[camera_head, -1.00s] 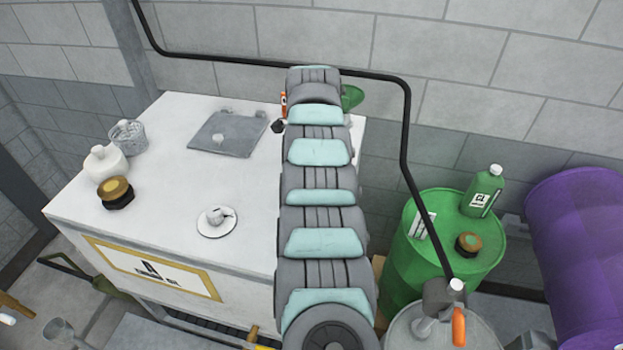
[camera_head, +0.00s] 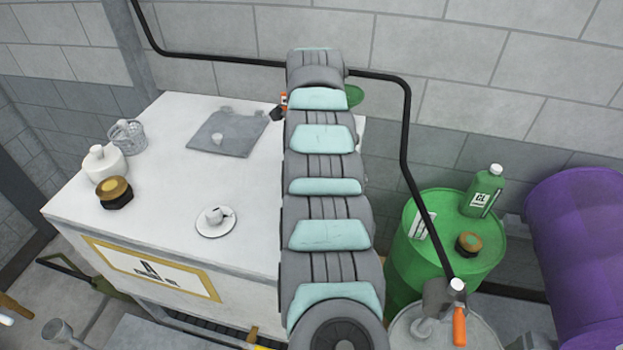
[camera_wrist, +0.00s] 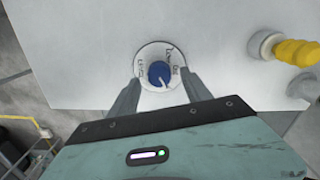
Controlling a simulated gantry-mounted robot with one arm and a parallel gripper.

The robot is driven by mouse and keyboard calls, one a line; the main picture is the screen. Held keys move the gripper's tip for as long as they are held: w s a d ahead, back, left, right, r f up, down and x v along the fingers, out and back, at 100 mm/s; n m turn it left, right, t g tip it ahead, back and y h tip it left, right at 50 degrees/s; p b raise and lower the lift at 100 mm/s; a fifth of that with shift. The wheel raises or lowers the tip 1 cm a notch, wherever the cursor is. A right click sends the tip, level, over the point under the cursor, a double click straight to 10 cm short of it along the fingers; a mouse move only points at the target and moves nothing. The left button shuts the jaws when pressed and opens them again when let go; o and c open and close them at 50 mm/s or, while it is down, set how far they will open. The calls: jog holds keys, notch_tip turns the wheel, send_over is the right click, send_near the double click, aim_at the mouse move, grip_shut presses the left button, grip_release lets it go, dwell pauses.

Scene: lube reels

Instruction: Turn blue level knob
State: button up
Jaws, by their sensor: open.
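The blue knob (camera_wrist: 160,74) sits in the middle of a round white dial (camera_wrist: 147,59) with dark lettering, on a pale flat panel. A pale pointer mark shows on the knob. In the wrist view my gripper (camera_wrist: 161,78) is open, with one finger on each side of the dial's lower part. The knob lies between the fingers, and I see no clear contact. I cannot tell how far the fingertips are from the panel. In the head view my arm hides the knob, dial and gripper fingers.
A yellow-handled fitting (camera_wrist: 290,50) is right of the dial in the wrist view. The white tank (camera_head: 160,225) carries a white jug (camera_head: 105,165), a dark-gold cap (camera_head: 114,190) and a round plate with a small handle (camera_head: 216,221). A green drum (camera_head: 435,262) stands right.

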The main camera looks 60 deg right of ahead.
notch_tip(320, 180, up, 8)
jog(key=p, duration=0.2)
jog(key=shift+p, duration=0.3)
jog(key=shift+f, duration=0.15)
